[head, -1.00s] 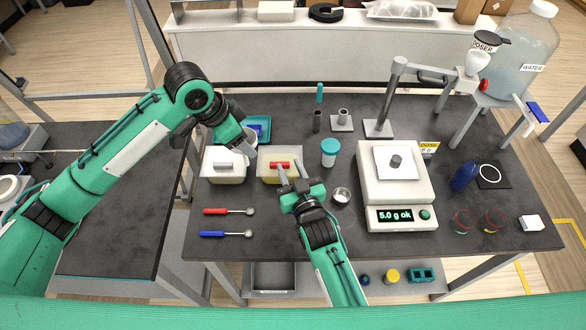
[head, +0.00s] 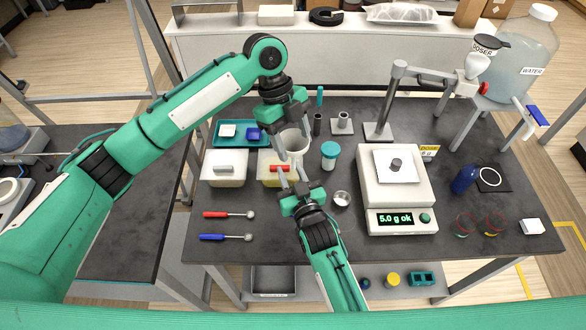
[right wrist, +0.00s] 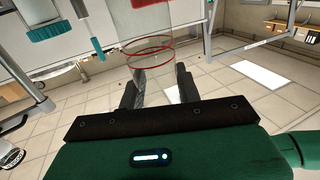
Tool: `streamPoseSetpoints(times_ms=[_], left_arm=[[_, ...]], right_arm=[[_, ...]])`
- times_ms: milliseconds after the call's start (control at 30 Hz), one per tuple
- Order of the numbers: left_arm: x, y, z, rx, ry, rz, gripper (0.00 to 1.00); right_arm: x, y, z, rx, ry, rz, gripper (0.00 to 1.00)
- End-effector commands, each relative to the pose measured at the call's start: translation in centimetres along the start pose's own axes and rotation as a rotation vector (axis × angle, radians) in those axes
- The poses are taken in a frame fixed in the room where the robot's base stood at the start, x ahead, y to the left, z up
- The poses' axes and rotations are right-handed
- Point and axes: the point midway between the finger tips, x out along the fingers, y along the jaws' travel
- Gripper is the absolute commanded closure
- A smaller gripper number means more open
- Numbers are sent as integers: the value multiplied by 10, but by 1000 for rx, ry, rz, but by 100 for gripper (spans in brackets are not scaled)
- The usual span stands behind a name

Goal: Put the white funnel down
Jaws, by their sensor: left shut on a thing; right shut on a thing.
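The white funnel (head: 295,141) is at the back middle-left of the dark table in the head view. My left gripper (head: 291,151) reaches down over it and is shut on it; its fingers hide part of the funnel. I cannot tell whether its bottom touches anything. My right gripper (head: 291,173) is just in front of it, by the yellow box. In the right wrist view my right gripper (right wrist: 158,85) is shut on a clear glass vessel (right wrist: 150,55) with red rings. This vessel is hard to make out in the head view.
A teal tray (head: 219,141) with white and blue items is behind the white box (head: 222,180). The yellow box (head: 266,183) has a red handle. A teal-lidded jar (head: 329,150) is close to the right; the scale (head: 398,205) is beyond. Two scoops lie front left.

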Motion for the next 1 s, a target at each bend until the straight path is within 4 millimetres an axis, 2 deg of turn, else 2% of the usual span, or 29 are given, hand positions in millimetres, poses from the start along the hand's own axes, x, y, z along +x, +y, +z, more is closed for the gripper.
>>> streamPoseSetpoints(times_ms=[133, 367, 567, 800, 833, 933, 1000], left_arm=[[25, 1, 10, -4, 1, 2, 63], [48, 0, 20, -4, 1, 0, 63], [78, 1, 33, -5, 1, 1, 63], [82, 0, 35, -4, -1, -1, 63], [83, 0, 35, -4, -1, -1, 38], [82, 0, 35, -5, -1, -1, 20], [82, 0, 35, -4, 0, -1, 20]], right_arm=[[0, 0, 1, 0, -2, 0, 89], [0, 0, 1, 0, -2, 0, 89], [0, 0, 1, 0, -2, 0, 89], [0, 0, 1, 0, -1, 0, 89], [0, 0, 1, 0, -1, 0, 89], [0, 0, 1, 0, -1, 0, 89], [0, 0, 1, 0, -1, 0, 89]])
